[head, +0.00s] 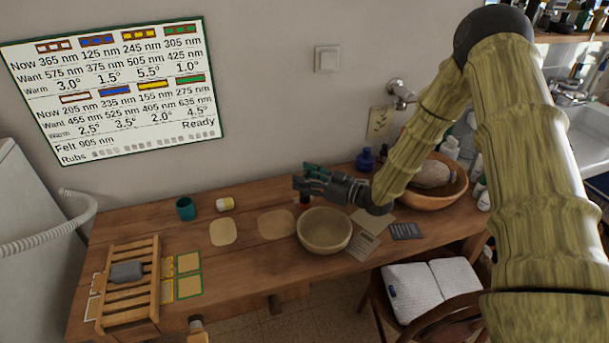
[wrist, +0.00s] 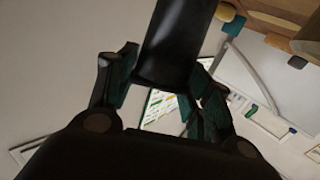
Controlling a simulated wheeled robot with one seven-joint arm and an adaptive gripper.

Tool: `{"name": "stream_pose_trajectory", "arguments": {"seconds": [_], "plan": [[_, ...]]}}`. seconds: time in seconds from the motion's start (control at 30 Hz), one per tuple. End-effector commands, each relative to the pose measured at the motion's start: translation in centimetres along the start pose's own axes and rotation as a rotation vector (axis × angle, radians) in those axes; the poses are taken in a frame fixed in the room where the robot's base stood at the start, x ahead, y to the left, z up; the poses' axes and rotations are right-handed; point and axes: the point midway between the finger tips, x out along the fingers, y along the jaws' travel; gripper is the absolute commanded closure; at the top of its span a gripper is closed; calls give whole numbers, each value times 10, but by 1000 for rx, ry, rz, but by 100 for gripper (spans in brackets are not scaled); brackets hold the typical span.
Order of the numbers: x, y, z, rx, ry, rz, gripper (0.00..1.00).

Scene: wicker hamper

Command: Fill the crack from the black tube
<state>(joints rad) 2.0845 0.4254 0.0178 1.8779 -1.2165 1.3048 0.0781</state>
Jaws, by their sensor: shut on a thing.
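My gripper (head: 310,178) is above the back of the wooden table, behind and slightly left of the pale bowl (head: 325,246). In the wrist view the gripper (wrist: 160,90) is shut on the black tube (wrist: 172,45), which stands out between its two green-padded fingers. In the head view the fingers mostly hide the tube. A small dark reddish thing (head: 304,202) shows just below them; I cannot tell whether it is part of the tube. I cannot make out a crack on the bowl or elsewhere.
The wooden table (head: 235,270) bears a slatted rack (head: 130,312) with a grey block, a teal cup (head: 185,208), a yellow-and-white jar (head: 225,204) and round mats. A larger wooden bowl (head: 455,194) and bottles crowd the right. A chair (head: 400,320) stands in front.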

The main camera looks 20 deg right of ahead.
Motion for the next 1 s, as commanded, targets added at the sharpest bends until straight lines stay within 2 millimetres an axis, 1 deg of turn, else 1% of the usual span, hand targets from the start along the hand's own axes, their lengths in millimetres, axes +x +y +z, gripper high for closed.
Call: {"name": "stream_pose_trajectory", "arguments": {"seconds": [0.27, 0.67, 1.0], "plan": [[1, 1, 1, 0, -1, 0, 74], [12, 12, -2, 0, 0, 0, 74], [22, 22, 0, -1, 1, 0, 74]]}}
